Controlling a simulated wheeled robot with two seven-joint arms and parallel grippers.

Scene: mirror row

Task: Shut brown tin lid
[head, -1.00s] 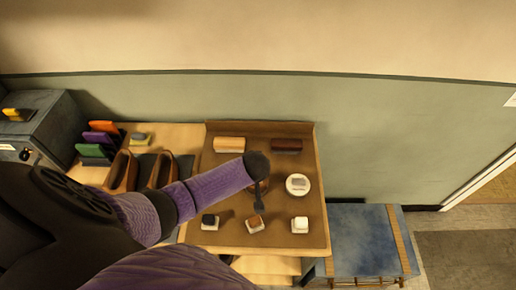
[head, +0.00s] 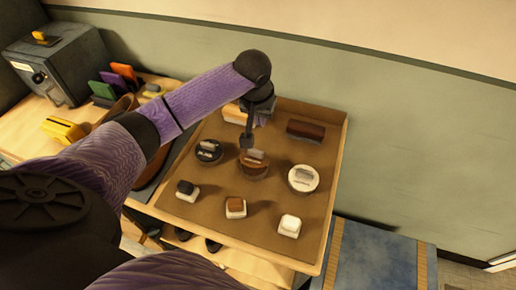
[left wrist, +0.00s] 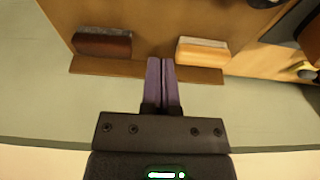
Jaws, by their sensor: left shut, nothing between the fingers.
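The brown tin (head: 253,172) stands in the middle of the tray, between a black tin (head: 208,156) and a white tin (head: 303,187). A greyish piece shows on top of it; I cannot tell how far its lid is open. My left gripper (head: 247,142) points down just behind the brown tin in the head view, close to its far rim; I cannot tell whether it touches. Its fingers are closed together and empty in the left wrist view (left wrist: 163,82), where the tin does not show. My right gripper is not in view.
The brown tray (head: 272,220) has a raised edge. Behind the tins lie a dark brush (head: 306,130) and a pale brush, also in the left wrist view (left wrist: 202,52). In front are black (head: 187,190), brown (head: 235,207) and white (head: 289,226) blocks. A blue bench (head: 375,258) stands right.

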